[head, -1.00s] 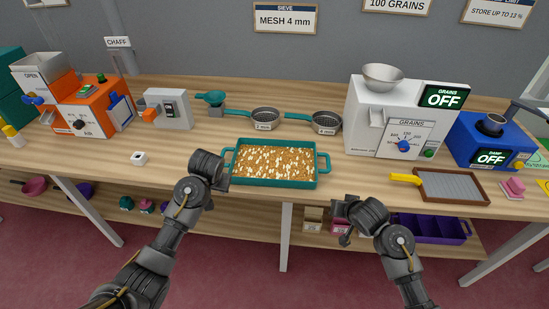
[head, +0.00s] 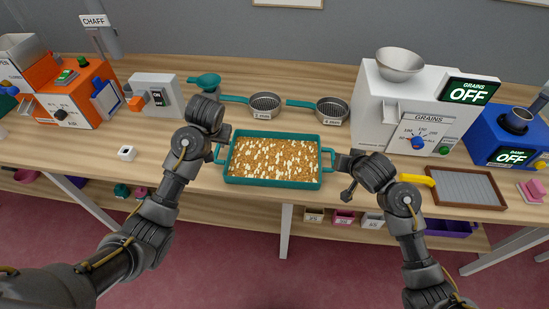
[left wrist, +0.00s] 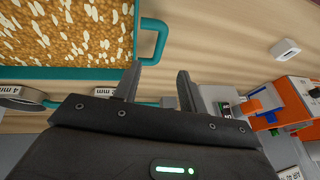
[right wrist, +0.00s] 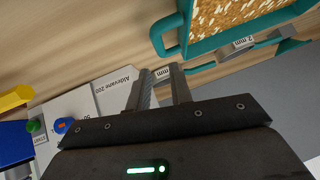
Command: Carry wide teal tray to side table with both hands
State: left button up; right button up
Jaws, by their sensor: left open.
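The wide teal tray (head: 272,183) sits on the wooden bench near its front edge, filled with brown and pale grain. It has a handle at each end. My left gripper (head: 222,138) is open beside the left handle; in the left wrist view its fingers (left wrist: 158,88) are apart and the handle (left wrist: 156,42) shows just past them. My right gripper (head: 345,172) is at the right handle; in the right wrist view its fingers (right wrist: 160,86) are apart, with the handle (right wrist: 164,36) beyond their tips. I see no grip on the tray. I cannot make out a side table.
Two sieves (head: 265,104) (head: 332,110) lie behind the tray. An orange machine (head: 72,92) and a small white block (head: 126,153) are on the left. A shelf runs below the bench.

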aim_at(216, 151)
pick_arm(q)
jog(key=x, duration=1.1)
pick_arm(e)
jog(key=x, duration=1.1)
pick_arm(q)
jog(key=shift+r, duration=0.1)
jog(key=c, duration=0.4)
pick_arm(e)
jog(key=c, duration=0.4)
pick_arm(q)
grip_shut()
pick_arm(e)
grip_shut()
jog(key=shift+a+r, duration=0.1)
